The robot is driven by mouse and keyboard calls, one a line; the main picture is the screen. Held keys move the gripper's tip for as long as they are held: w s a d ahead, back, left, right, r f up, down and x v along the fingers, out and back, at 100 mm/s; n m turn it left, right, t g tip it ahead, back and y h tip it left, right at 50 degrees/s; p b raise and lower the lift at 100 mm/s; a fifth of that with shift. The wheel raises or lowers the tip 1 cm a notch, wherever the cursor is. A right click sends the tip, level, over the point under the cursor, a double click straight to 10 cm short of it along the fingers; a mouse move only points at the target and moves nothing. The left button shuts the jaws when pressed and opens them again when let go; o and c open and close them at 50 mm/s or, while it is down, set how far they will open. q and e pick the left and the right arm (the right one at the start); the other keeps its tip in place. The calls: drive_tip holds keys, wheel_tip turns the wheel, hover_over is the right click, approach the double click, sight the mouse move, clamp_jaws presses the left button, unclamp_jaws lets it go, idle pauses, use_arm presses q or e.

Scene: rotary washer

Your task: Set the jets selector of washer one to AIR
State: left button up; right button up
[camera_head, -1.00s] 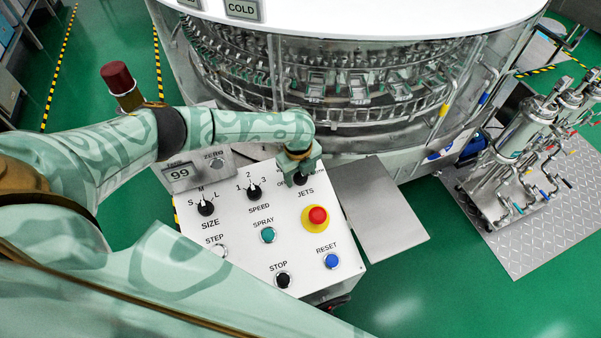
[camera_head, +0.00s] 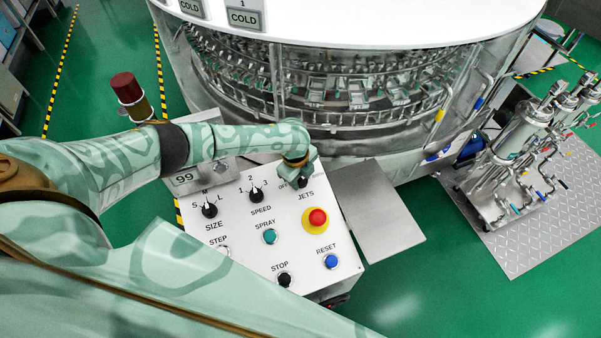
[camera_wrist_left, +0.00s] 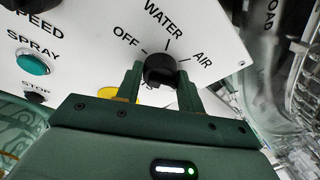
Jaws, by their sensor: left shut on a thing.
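The control panel (camera_head: 237,258) is white, and its JETS selector is a small black knob (camera_head: 303,183), mostly covered by my left gripper (camera_head: 301,172). In the left wrist view the selector (camera_wrist_left: 160,70) sits between the two green fingers of my left gripper (camera_wrist_left: 160,76), which is shut on it. The labels OFF, WATER and AIR (camera_wrist_left: 202,58) fan around its far side, each with a tick. The knob's pointer mark cannot be made out. My right gripper is not in view.
The SPEED knob (camera_head: 256,195), SIZE knob (camera_head: 209,210), teal SPRAY button (camera_head: 269,236), blue RESET button (camera_head: 331,261) and black STOP button (camera_head: 284,279) share the panel. A red emergency button (camera_head: 317,217) is close below the gripper. The washer (camera_head: 330,75) stands behind.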

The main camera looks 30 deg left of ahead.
use_arm(q)
drive_tip(key=n+t+p, duration=0.1)
drive_tip(key=n+p, duration=0.2)
drive_tip(key=n, duration=0.1)
drive_tip(key=shift+s+r, duration=0.1)
drive_tip(key=shift+s, duration=0.05)
drive_tip(key=shift+n+t+p, duration=0.5)
drive_tip(key=shift+n+p, duration=0.45)
drive_tip(key=shift+n, duration=0.85)
drive_tip(key=o, duration=1)
